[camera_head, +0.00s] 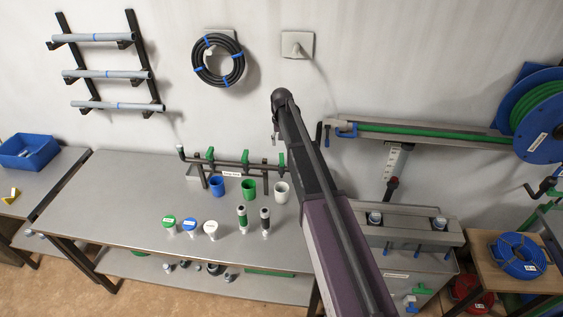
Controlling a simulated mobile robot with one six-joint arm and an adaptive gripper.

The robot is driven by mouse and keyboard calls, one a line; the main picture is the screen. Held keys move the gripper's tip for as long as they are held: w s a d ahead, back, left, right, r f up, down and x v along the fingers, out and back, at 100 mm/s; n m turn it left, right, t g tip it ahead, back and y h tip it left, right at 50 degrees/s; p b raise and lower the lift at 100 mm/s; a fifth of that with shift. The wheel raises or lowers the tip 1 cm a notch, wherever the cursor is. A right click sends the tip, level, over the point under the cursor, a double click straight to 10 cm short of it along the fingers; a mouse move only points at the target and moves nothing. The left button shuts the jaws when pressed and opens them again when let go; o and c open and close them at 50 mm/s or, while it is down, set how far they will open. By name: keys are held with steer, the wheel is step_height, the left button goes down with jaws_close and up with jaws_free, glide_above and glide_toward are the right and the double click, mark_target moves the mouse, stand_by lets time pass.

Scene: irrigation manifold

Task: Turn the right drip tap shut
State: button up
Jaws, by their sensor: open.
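The drip manifold (228,162) is a dark pipe along the back of the grey bench. It carries three green-handled taps: the left tap (210,154), the middle tap (245,157) and the right drip tap (282,159). All three handles look upright, across the pipe. The right tap is close beside my arm, above the white cup (282,191). My arm crosses the view from the bottom to above the manifold. My gripper (274,134) hangs at its far end, above the right tap in the picture, mostly hidden by the arm. It is open; nothing shows in it.
A blue cup (219,187) and a green cup (249,189) stand below the other taps. Several capped jars and two dark-banded cylinders (242,218) stand nearer the front. A coiled black hose (218,61) hangs on the wall. The bench's left part is clear.

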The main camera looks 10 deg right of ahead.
mark_target(282, 155)
steer(key=shift+f+b, duration=3.9)
steer(key=shift+f, duration=0.25)
jaws_close()
